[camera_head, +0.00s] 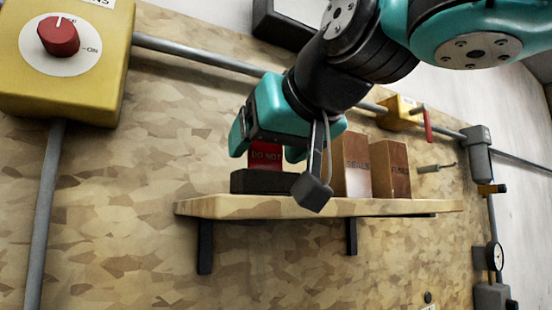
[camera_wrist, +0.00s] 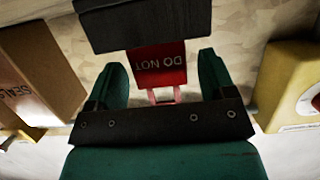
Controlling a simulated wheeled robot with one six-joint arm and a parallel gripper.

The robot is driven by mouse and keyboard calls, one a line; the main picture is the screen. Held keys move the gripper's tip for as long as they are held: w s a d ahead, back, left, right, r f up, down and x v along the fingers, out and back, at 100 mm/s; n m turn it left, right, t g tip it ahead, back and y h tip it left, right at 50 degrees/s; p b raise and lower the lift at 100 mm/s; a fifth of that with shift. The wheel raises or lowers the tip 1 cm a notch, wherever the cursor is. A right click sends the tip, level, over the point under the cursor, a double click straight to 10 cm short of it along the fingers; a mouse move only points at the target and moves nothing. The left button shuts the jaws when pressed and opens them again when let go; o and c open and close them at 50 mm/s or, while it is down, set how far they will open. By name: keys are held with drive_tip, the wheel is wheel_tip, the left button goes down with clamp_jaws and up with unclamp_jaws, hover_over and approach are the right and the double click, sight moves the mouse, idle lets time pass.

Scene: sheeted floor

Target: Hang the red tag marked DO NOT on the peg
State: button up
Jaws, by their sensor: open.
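The red tag (camera_head: 265,155) marked DO NOT stands upright in a black holder (camera_head: 262,182) on the wooden shelf (camera_head: 320,207). My gripper (camera_head: 267,148) is open, with one teal finger on each side of the tag. In the wrist view the tag (camera_wrist: 160,65) lies between the two open fingers, its pink loop towards the palm. I cannot tell whether either finger touches it. The black holder (camera_wrist: 145,22) covers the tag's far end. A thin grey rod (camera_head: 436,167), which looks like the peg, sticks out from the board right of the shelf boxes.
Two brown boxes, SEALS (camera_head: 355,165) and a partly hidden one (camera_head: 391,168), stand on the shelf right of my gripper. A yellow switch box (camera_head: 65,60) is at upper left. A conduit and a yellow valve with red handle (camera_head: 400,112) run above the shelf.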

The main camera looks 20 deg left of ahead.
drive_tip(key=c, duration=1)
drive_tip(key=shift+r+p, duration=2.8)
drive_tip(key=shift+r, duration=0.2)
drive_tip(key=shift+s, duration=0.1)
